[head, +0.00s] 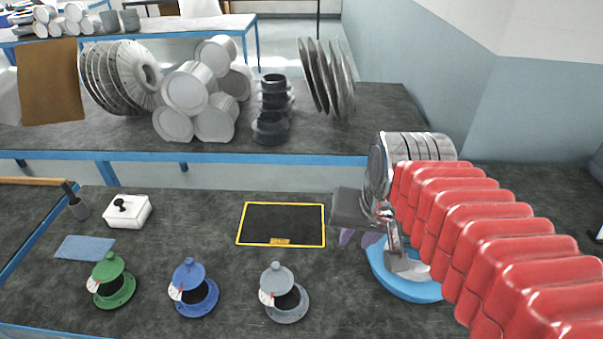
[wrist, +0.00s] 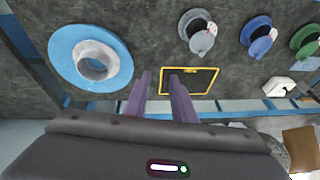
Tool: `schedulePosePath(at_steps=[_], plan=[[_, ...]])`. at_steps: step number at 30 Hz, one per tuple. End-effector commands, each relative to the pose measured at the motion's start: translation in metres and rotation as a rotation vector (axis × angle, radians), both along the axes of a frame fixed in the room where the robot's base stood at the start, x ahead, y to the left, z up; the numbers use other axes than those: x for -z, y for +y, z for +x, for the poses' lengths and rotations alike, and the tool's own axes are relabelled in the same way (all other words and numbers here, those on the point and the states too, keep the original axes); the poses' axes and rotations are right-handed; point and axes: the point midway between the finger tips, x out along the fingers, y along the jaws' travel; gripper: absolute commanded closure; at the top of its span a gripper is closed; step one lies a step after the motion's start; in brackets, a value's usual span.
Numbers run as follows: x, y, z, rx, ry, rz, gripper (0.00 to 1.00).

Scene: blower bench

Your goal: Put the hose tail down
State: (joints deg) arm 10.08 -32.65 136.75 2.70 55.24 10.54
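My gripper (wrist: 160,75) is open, its two purple fingers apart with nothing between them. In the head view my gripper (head: 357,240) hangs above the bench, right of a black mat with a yellow border (head: 283,224). The mat is bare and also shows beyond the fingertips in the wrist view (wrist: 200,82). A blue round dish (wrist: 60,50) has a grey, open-ended flanged piece (wrist: 95,62) standing in its middle, left of my fingers. In the head view my arm hides much of the dish (head: 402,290). I cannot tell for certain which piece is the hose tail.
Green (head: 113,283), blue (head: 194,290) and grey (head: 284,293) flanged housings with tilted caps line the front. A white box with a black knob (head: 128,212), a blue cloth (head: 85,248) and a dark tool (head: 76,204) lie left. Discs and canisters fill the back bench.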

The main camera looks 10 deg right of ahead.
Motion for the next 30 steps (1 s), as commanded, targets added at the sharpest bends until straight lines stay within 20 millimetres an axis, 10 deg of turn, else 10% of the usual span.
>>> schedulePosePath(at_steps=[9, 30], plan=[[-0.003, 0.042, -0.024, -0.332, -0.117, -0.126, 0.77], [-0.002, 0.044, -0.025, -0.352, -0.123, -0.135, 0.77]])
